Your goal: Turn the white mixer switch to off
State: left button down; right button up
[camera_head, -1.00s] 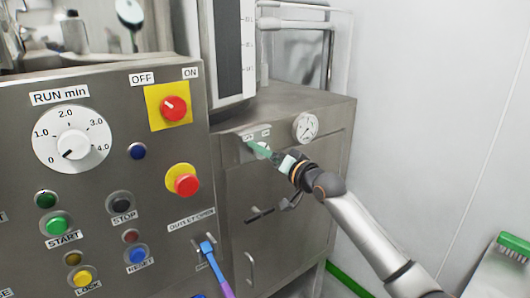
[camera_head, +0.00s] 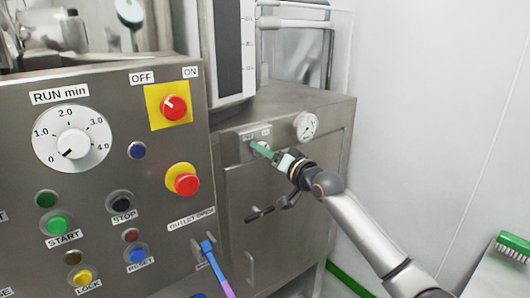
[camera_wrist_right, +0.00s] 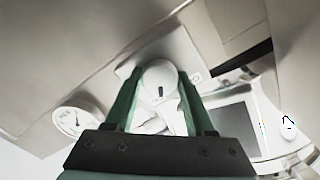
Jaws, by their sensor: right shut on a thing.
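The white mixer switch (camera_head: 262,145) is a small round knob on a plate with OFF and ON labels, on the front of the steel cabinet at the centre right. The right wrist view shows the white knob (camera_wrist_right: 158,75) with a short dark mark, between two green fingers. My right gripper (camera_head: 259,149) comes in from the right and is shut on the knob; its fingers (camera_wrist_right: 158,95) lie on either side of it. The fingers partly hide the knob in the head view, and its exact setting cannot be read. My left gripper is not in view.
A round gauge (camera_head: 306,126) sits just right of the switch plate. The near panel (camera_head: 110,100) at left carries a red OFF/ON switch (camera_head: 174,107), a red button (camera_head: 185,180) and a RUN min dial (camera_head: 71,139). A blue-purple handle (camera_head: 214,262) sticks out below.

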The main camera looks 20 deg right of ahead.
grip_shut()
jog(key=shift+n, duration=0.4)
jog(key=shift+n+p, duration=1.65)
jog(key=shift+n, duration=3.85)
jog(key=o, duration=1.1)
grip_release()
jog(key=shift+o, duration=0.2)
